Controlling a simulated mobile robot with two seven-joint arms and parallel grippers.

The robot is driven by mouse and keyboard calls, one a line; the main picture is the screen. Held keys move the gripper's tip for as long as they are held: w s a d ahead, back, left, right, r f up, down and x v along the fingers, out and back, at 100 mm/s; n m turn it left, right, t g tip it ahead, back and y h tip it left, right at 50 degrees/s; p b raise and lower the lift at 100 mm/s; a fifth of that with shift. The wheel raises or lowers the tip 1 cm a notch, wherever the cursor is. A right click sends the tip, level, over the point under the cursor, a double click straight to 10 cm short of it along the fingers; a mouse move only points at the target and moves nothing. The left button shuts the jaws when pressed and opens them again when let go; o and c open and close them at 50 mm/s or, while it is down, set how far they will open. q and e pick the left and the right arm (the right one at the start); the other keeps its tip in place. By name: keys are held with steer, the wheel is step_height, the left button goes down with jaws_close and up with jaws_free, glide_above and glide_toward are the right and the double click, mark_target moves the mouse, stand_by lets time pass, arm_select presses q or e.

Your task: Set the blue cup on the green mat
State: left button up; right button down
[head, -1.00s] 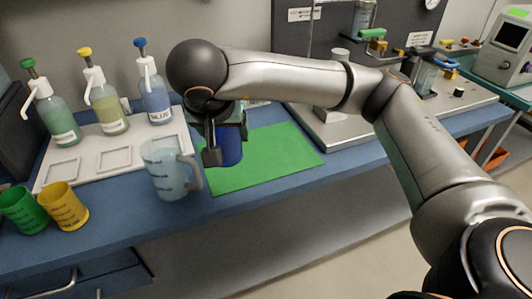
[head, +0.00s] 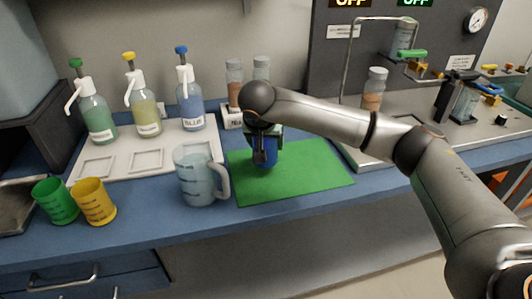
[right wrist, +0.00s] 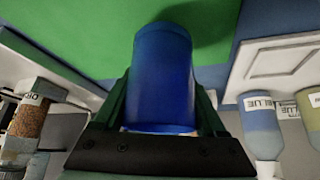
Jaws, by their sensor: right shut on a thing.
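The blue cup (head: 265,152) is in the grip of my right gripper (head: 262,150), over the back left part of the green mat (head: 305,180). In the right wrist view the blue cup (right wrist: 162,78) sits between the two dark fingers, with the green mat (right wrist: 70,40) behind it and a shadow on the mat beside it. I cannot tell whether the cup's base touches the mat. The gripper and arm hide part of the cup in the head view. My left gripper is not in view.
A clear pitcher (head: 197,178) stands just left of the mat. Green (head: 55,200) and yellow (head: 94,202) cups stand at the front left. Pump bottles stand on a white tray (head: 120,170). A metal apparatus base (head: 390,160) lies right. The mat's front and right are clear.

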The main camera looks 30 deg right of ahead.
steer(key=shift+f, duration=1.55)
steer(key=shift+f, duration=0.2)
jaws_free()
